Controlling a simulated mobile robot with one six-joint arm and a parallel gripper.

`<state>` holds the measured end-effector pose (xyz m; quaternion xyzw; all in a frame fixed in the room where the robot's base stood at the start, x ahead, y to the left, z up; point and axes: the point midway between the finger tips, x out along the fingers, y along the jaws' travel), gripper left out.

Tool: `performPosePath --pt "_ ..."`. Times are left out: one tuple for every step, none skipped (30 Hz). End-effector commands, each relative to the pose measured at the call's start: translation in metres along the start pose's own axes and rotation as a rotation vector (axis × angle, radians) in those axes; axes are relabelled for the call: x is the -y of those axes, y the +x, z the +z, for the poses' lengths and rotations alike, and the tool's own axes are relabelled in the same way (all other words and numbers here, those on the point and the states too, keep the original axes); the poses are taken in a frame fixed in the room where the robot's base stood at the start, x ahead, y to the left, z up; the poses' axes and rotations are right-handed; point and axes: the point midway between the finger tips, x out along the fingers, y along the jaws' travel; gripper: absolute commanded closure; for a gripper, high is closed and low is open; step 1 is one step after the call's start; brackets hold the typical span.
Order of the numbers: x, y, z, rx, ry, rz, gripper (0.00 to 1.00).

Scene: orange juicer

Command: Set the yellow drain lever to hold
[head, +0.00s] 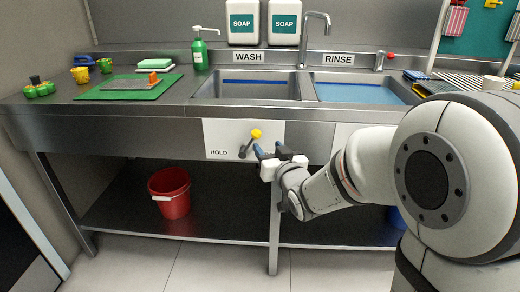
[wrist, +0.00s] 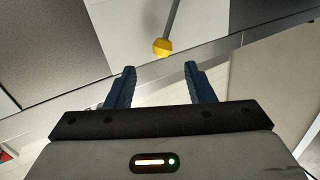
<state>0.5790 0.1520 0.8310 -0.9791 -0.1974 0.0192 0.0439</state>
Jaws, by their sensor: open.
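The drain lever has a yellow knob (head: 256,133) on a grey rod, in front of a white panel (head: 216,136) on the sink's front. The panel shows the word HOLD at its lower left. The rod slants from the lower left up to the knob at the right. In the wrist view the yellow knob (wrist: 162,47) lies beyond the fingertips, roughly midway between them, with the rod running up from it. My gripper (wrist: 160,78) is open and empty. In the head view my gripper (head: 266,151) is just below and right of the knob, apart from it.
The steel sink has a WASH basin (head: 247,90) and a RINSE basin (head: 355,93) above the panel. A red bucket (head: 169,192) stands on the lower shelf. A second white panel (head: 346,139) is partly hidden by my arm.

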Motion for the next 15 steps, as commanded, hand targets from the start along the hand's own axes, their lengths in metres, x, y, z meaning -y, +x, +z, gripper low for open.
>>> performPosePath --pt "0.002 0.003 0.004 -0.011 0.001 -0.008 0.51" --pt "0.002 0.005 0.003 -0.017 0.002 -0.011 0.51" --pt "0.003 0.008 0.002 -0.021 0.003 -0.013 0.51" --pt "0.003 0.011 0.002 -0.021 0.003 -0.013 0.51" --pt "0.003 0.015 0.002 -0.021 0.003 -0.014 0.51" --pt "0.003 0.021 0.002 -0.021 0.003 -0.013 0.51" --pt "0.003 0.025 0.002 -0.020 0.003 -0.013 0.51" --pt "0.003 0.030 0.002 -0.021 0.003 -0.013 0.51" --pt "0.003 0.037 0.002 -0.021 0.003 -0.013 0.51" --pt "0.003 0.042 0.001 -0.021 0.002 -0.013 0.51" --pt "0.003 0.047 0.002 -0.020 0.002 -0.013 0.51" --pt "0.003 0.053 0.002 -0.020 0.002 -0.012 0.51" --pt "0.003 0.058 0.001 -0.020 0.002 -0.012 0.51" --pt "0.003 0.062 0.001 -0.021 0.002 -0.012 0.51" --pt "0.003 0.066 0.001 -0.019 0.002 -0.011 0.51"
